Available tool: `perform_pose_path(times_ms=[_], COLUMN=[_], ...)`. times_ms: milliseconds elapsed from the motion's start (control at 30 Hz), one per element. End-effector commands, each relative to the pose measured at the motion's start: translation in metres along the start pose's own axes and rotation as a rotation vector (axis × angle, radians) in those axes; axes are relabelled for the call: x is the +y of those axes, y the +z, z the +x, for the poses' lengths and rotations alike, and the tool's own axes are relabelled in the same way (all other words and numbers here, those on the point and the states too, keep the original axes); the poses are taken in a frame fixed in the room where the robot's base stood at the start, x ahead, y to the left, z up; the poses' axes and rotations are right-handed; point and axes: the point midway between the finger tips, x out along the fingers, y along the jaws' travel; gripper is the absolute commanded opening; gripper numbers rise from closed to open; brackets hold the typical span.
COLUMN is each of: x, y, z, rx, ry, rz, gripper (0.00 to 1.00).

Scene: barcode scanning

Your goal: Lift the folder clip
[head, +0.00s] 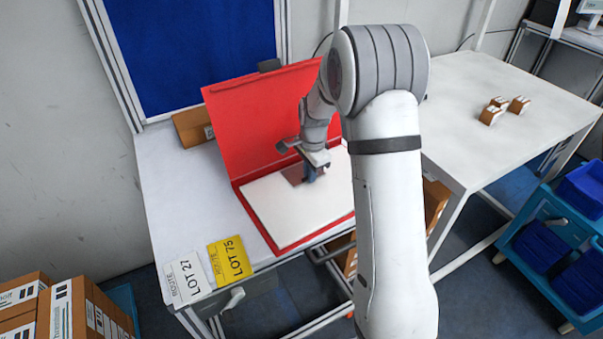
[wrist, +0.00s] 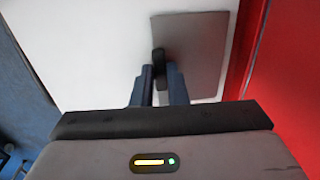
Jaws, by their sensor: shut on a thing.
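The folder clip is a flat grey plate (wrist: 203,50) with a dark upright tab (wrist: 159,62) at its left edge in the wrist view. It lies against the white pages of the open red folder (head: 240,125); I cannot tell whether it touches them. In the head view the clip's plate (head: 291,174) shows just left of the fingers. My gripper (head: 312,175) points down over the pages near the folder's spine. In the wrist view its blue fingers (wrist: 158,75) are shut on the dark tab. My arm hides part of the folder's right side.
The folder rests on a white table (head: 165,165). A white LOT 27 card (head: 188,278) and a yellow LOT 75 card (head: 229,261) lie at its front left. A brown box (head: 190,127) stands behind. A second table (head: 480,125) holds small boxes; a blue cart (head: 550,240) stands right.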

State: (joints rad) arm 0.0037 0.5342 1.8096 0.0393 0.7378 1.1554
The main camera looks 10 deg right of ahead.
Motion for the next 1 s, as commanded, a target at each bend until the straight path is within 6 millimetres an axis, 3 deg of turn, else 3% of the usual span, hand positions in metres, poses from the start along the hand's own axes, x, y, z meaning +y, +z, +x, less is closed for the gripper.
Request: perform_pose_path(times_ms=[1000], x=[-0.007], y=[-0.001], z=[-0.021], rx=[0.002], ry=[0.062], rz=[-0.001], gripper=[0.0])
